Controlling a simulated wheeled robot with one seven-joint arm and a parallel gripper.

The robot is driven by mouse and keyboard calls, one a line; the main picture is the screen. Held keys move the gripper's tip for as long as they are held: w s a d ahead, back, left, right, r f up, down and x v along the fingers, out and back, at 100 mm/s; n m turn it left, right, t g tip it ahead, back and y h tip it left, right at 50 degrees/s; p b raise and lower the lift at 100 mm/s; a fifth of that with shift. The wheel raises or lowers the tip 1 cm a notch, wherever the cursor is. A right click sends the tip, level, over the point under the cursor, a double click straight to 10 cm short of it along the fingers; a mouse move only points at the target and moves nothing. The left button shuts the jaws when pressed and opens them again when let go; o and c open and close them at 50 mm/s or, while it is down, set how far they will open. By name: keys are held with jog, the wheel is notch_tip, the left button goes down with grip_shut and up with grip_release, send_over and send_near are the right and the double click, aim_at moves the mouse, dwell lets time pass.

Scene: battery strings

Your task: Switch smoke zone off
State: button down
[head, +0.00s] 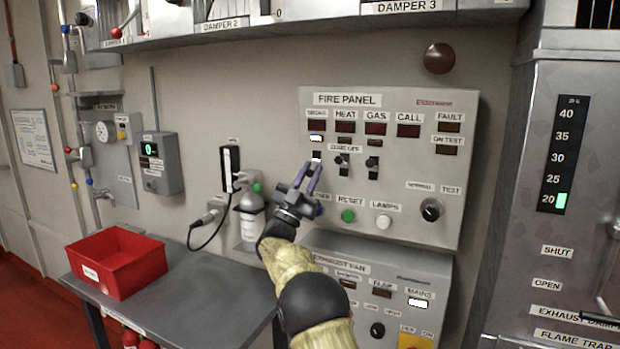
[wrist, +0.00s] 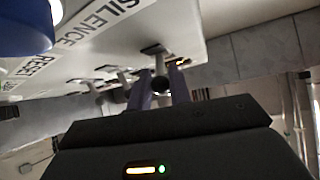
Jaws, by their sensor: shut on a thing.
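The fire panel (head: 400,215) is a pale wall box with zone columns for smoke, heat, gas and call. Under the smoke label, the lamp (head: 317,138) glows white. My gripper (head: 313,168) reaches up to the smoke column and is shut on the smoke zone switch (wrist: 160,80), whose lever shows between the purple fingers in the wrist view. The fingers hide much of it in the head view, so I cannot tell its position. The heat switch (head: 342,160) and the gas switch (head: 373,165) stand free to its right.
Below the switches are a green reset button (head: 348,216), a white lamps button (head: 383,221) and a black key knob (head: 431,210). A grey bottle (head: 250,215) stands left of my arm. A red bin (head: 116,262) sits on the grey table (head: 200,300).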

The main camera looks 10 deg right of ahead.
jog(key=shift+f, duration=0.1)
jog(key=c, duration=1.4)
grip_release()
jog(key=shift+o, duration=0.2)
jog(key=b+v, duration=0.4)
jog(key=v, duration=1.3)
jog(key=shift+a, duration=0.25)
jog(key=shift+f, duration=0.1)
